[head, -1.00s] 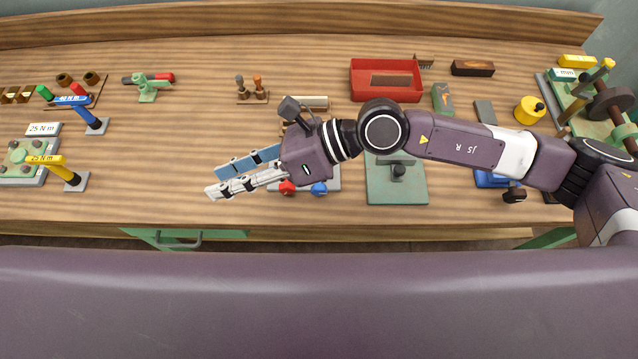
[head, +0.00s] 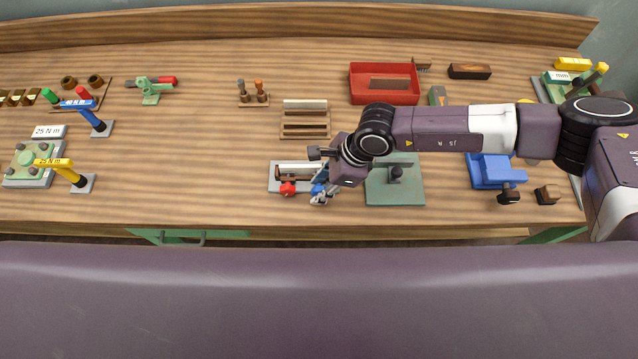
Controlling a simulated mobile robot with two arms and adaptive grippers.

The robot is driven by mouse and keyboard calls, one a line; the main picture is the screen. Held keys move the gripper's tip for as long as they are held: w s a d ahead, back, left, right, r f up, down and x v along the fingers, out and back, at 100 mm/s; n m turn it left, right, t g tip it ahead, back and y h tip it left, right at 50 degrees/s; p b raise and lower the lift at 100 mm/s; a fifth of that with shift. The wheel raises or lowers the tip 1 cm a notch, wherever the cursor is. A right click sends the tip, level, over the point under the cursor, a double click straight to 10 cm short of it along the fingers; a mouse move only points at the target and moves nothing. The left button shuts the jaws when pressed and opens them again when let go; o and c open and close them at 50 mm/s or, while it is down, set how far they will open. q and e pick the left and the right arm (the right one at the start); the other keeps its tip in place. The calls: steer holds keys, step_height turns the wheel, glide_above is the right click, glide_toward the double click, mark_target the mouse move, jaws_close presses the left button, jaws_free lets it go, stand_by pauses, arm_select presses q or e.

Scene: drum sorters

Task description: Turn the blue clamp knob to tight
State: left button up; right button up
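The clamp fixture is a grey plate (head: 273,184) near the front middle of the bench. A red knob (head: 288,188) shows at its front left. The blue clamp knob, at the plate's front right, is largely covered by my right gripper (head: 321,194). That gripper points down over the knob's place, with its fingers seen end-on. Blue shows there, but I cannot tell knob from blue finger. Whether the fingers touch the knob or are closed on it is hidden. My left gripper is out of view.
A green plate with a black knob (head: 396,173) lies just right of the fixture, under my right forearm. A wooden rack (head: 305,129) stands behind it. A blue vise (head: 489,171) is further right.

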steer(key=shift+a+f, duration=0.1)
steer(key=shift+f, duration=0.1)
steer(key=shift+c, duration=0.5)
jaws_close()
